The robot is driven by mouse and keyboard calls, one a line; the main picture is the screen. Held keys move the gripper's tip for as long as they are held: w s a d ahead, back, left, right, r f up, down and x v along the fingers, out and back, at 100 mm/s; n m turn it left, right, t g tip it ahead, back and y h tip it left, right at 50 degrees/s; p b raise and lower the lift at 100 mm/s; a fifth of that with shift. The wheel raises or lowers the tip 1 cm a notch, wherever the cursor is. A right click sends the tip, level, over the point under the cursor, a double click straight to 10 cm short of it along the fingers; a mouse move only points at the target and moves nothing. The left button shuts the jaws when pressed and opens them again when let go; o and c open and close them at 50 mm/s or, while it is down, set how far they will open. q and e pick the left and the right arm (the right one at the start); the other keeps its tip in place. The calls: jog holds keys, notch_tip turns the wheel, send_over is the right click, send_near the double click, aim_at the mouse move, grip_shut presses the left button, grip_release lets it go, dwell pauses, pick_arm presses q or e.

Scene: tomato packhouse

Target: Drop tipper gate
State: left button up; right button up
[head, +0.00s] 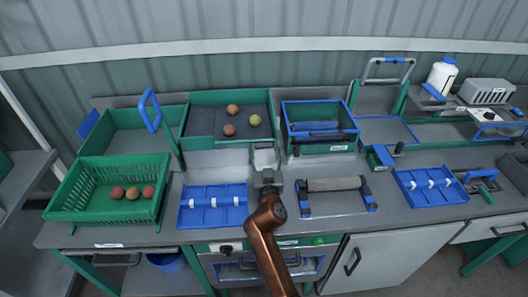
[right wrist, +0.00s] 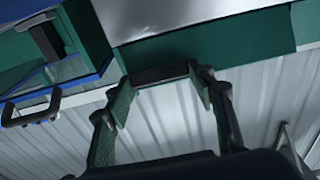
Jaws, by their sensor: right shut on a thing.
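A green-walled grey bay (head: 205,128) at the back holds three tomatoes; I take it for the tipper. Its green front panel also shows in the right wrist view (right wrist: 225,48), under a pale grey surface. My right gripper (head: 264,155) is at the front right of this bay, above the bench. In the right wrist view, its two fingers (right wrist: 160,85) stand either side of a short dark bar (right wrist: 158,73) beside the green panel and are shut on it. Whether this bar is the gate's handle is hard to tell. My left gripper is not in view.
A green crate (head: 90,215) with several tomatoes stands at left, near a raised blue-handled lever (head: 149,110). Blue trays (head: 187,217) and a roller stand (head: 306,206) line the front. A blue-rimmed green bin (head: 286,118) is just right of my gripper.

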jog(key=shift+a+r, duration=0.1)
jog(key=shift+r, duration=0.05)
jog(key=o, duration=1)
jog(key=shift+c, duration=0.2)
jog(key=shift+o, duration=1)
notch_tip(320, 180, up, 10)
